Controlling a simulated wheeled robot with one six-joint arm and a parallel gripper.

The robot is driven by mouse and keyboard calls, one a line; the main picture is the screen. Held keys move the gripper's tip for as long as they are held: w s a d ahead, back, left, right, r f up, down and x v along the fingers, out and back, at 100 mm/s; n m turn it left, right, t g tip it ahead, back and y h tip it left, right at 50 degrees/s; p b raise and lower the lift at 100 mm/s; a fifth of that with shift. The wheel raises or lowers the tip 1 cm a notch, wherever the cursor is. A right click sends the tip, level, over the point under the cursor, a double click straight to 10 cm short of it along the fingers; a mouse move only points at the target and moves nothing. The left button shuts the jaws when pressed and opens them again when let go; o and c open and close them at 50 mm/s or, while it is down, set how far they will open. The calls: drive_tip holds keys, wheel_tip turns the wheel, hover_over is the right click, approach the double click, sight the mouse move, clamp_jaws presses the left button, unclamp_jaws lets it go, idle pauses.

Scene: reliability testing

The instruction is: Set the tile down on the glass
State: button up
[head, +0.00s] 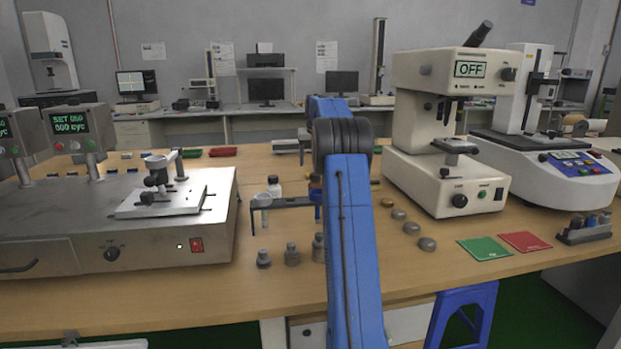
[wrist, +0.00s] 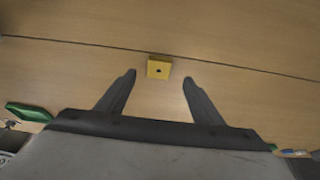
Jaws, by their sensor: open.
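A small yellow square tile (wrist: 153,68) with a dark spot in its middle lies on the wooden table in the wrist view. My gripper (wrist: 158,77) is open, with its two fingers apart and the tile just beyond and between their tips. Nothing is held. In the head view my blue arm reaches forward over the table, and it hides the gripper; the tile cannot be made out there. I cannot pick out the glass for certain in either view.
A steel machine (head: 110,255) with a white plate stands at left. A bottle rack (head: 290,202) and small weights (head: 292,255) are left of my arm. A tester marked OFF (head: 430,185), grey stones (head: 411,228), and green (head: 484,248) and red (head: 525,241) mats are right.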

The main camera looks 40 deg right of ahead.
drive_tip(key=shift+x, duration=3.6)
drive_tip(key=shift+c, duration=0.2)
drive_tip(key=c, duration=1.2)
drive_tip(key=shift+r, duration=5.05)
